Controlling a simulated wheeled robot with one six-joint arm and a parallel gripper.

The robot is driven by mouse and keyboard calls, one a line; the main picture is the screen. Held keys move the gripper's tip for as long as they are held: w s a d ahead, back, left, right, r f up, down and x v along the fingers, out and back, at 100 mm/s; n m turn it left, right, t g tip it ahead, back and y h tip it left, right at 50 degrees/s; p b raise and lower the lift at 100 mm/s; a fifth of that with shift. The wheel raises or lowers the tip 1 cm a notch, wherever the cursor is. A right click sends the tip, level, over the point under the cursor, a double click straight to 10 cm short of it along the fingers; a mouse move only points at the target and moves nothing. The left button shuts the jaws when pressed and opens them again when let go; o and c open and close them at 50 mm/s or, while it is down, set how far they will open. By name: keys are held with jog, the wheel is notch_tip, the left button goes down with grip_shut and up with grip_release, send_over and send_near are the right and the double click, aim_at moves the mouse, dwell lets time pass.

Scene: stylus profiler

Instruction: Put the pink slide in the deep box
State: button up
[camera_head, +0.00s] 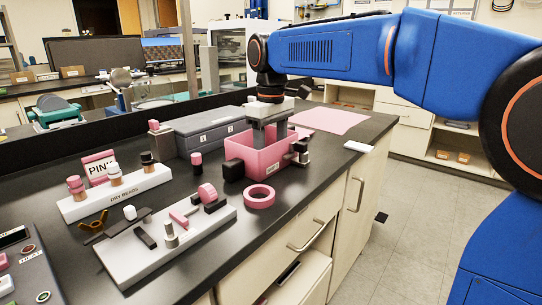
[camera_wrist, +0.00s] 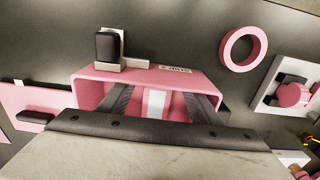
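The deep box (camera_head: 250,158) is a pink open-topped box on the dark bench, with dark blocks against its sides. Its pink rim also shows in the wrist view (camera_wrist: 100,73), with a small label on the far wall. My gripper (camera_head: 269,142) points straight down into it. In the wrist view its two dark fingers (camera_wrist: 158,108) stand well apart inside the box. Between them shows a pink patch with a white strip (camera_wrist: 155,104); I cannot tell whether this is the pink slide. The fingers do not visibly close on it. The box floor is mostly hidden.
A pink ring (camera_head: 259,196) lies in front of the box. A pale instrument plate (camera_head: 140,256) with a pink roll (camera_head: 207,192) and a white rack (camera_head: 115,193) with bottles stand to the left. A grey case (camera_head: 210,132) is behind, a pink mat (camera_head: 328,120) to the right.

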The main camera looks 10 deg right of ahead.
jog(key=shift+r, duration=0.1)
notch_tip(320, 180, up, 12)
jog(key=s+d+f+m+t, duration=0.2)
jog(key=s+d+f+m, duration=0.2)
jog(key=s+d+f, duration=0.85)
jog(key=s+d+f+m+t, duration=0.1)
jog(key=s+d+f+m, duration=0.1)
jog(key=s+d+f, duration=0.3)
jog(key=s+d+f+m+t, duration=0.1)
jog(key=s+d+f+m, duration=0.2)
jog(key=s+f, duration=0.6)
notch_tip(320, 180, down, 4)
jog(key=shift+d+t, duration=0.4)
jog(key=shift+d, duration=0.5)
